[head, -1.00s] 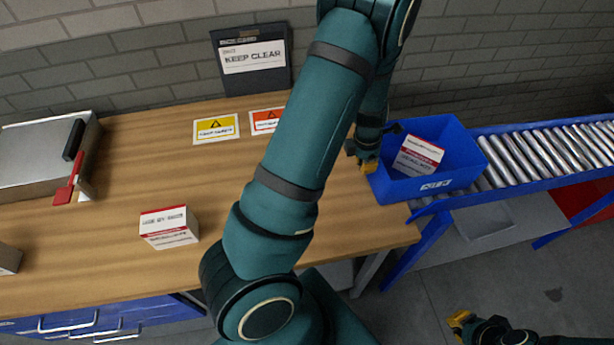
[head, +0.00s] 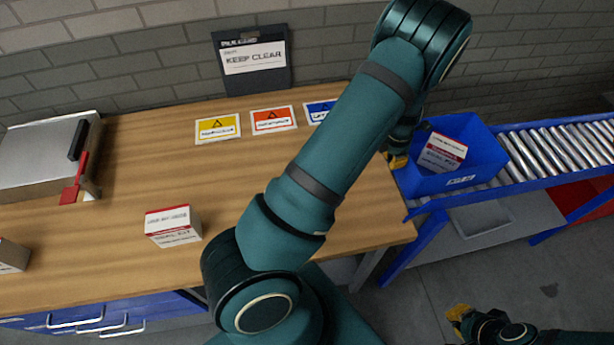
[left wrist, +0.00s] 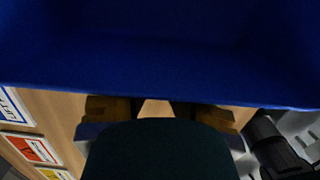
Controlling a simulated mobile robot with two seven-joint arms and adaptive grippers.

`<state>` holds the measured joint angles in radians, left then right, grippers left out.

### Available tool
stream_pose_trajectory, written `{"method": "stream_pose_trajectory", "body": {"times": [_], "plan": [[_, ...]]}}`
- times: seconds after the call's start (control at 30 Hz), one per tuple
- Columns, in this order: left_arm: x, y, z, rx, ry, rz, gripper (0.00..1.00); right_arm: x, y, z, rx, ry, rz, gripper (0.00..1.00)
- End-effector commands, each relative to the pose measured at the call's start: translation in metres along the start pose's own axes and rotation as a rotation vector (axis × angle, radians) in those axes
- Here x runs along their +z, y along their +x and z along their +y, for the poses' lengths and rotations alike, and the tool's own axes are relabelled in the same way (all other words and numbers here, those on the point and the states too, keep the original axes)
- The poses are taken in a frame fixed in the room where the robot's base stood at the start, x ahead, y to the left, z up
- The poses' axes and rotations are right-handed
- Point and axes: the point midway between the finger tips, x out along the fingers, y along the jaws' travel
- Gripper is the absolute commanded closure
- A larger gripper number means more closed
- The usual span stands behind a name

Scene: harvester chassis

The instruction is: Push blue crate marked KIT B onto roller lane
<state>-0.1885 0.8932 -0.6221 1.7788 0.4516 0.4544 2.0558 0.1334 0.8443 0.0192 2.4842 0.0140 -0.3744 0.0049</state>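The blue crate (head: 425,184) stands upright at the table's right end, over the near end of the roller lane (head: 560,150). A white label is on its front wall, too small to read, and a white-and-red box (head: 442,153) lies tilted inside. My left gripper (head: 397,161) is at the crate's left wall, low down. In the left wrist view the crate wall (left wrist: 160,50) fills the top, and the left gripper's yellow fingers (left wrist: 160,112) stand apart with nothing between them. My right gripper (head: 459,316) hangs low over the floor, away from the crate; its opening is unclear.
The wooden table (head: 120,180) holds another white-and-red box (head: 173,227), a grey metal case (head: 45,155) with a red handle, and several flat label cards. A KEEP CLEAR sign (head: 252,58) stands at the wall. Rollers right of the crate are clear.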

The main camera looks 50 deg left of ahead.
Motion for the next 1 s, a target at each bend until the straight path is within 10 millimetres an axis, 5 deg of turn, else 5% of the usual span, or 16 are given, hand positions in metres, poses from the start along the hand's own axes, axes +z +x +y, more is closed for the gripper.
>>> {"method": "stream_pose_trajectory", "body": {"times": [1.0], "plan": [[0.092,0.014,0.0,0.002,0.002,-0.001,1.0,-0.001,-0.006,-0.002,0.0,0.0,0.0,1.0]]}}
